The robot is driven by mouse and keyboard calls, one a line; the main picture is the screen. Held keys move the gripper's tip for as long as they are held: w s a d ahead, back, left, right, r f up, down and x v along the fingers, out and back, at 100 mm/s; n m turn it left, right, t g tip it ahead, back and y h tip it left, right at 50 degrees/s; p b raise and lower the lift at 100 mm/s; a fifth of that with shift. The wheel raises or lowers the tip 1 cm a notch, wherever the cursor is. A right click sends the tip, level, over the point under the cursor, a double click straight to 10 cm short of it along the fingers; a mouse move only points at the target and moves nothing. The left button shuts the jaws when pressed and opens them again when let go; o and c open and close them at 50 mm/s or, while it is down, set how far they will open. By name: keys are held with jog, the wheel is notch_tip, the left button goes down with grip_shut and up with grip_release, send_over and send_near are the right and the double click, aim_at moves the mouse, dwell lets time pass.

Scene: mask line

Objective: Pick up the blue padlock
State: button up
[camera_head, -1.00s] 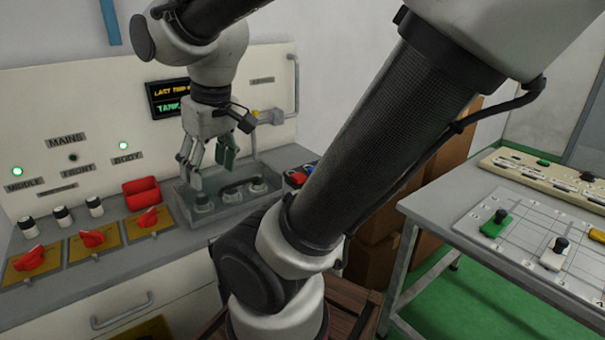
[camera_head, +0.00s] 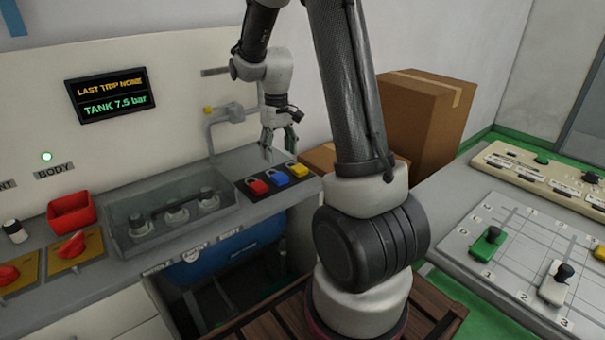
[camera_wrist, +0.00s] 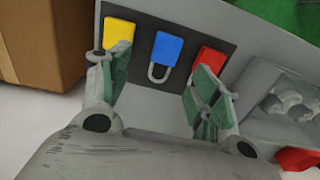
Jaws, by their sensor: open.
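The blue padlock (camera_head: 278,179) lies on a dark pad on the counter, between a red padlock (camera_head: 256,187) and a yellow padlock (camera_head: 297,170). In the wrist view the blue padlock (camera_wrist: 168,49) shows its body and its grey shackle, which points toward my gripper. There the yellow padlock (camera_wrist: 119,35) is on its left and the red padlock (camera_wrist: 210,60) on its right. My gripper (camera_head: 280,155) is open and empty, above and behind the padlocks. In the wrist view its green-padded fingers (camera_wrist: 158,98) stand apart on either side of the blue padlock's shackle, overlapping the neighbouring padlocks in the picture.
A clear-walled tray (camera_head: 165,222) with valve-like fittings stands left of the padlocks, and a red bin (camera_head: 72,212) is further left. A pipe handle (camera_head: 212,135) rises from the wall behind. Cardboard boxes (camera_head: 420,110) stand right of the counter. A gridded table (camera_head: 525,245) is at the right.

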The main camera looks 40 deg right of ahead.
aim_at(279, 175)
jog(key=f, duration=0.7)
jog(key=shift+s+a+f, duration=0.2)
jog(key=shift+a, duration=0.15)
jog(key=c, duration=1.1)
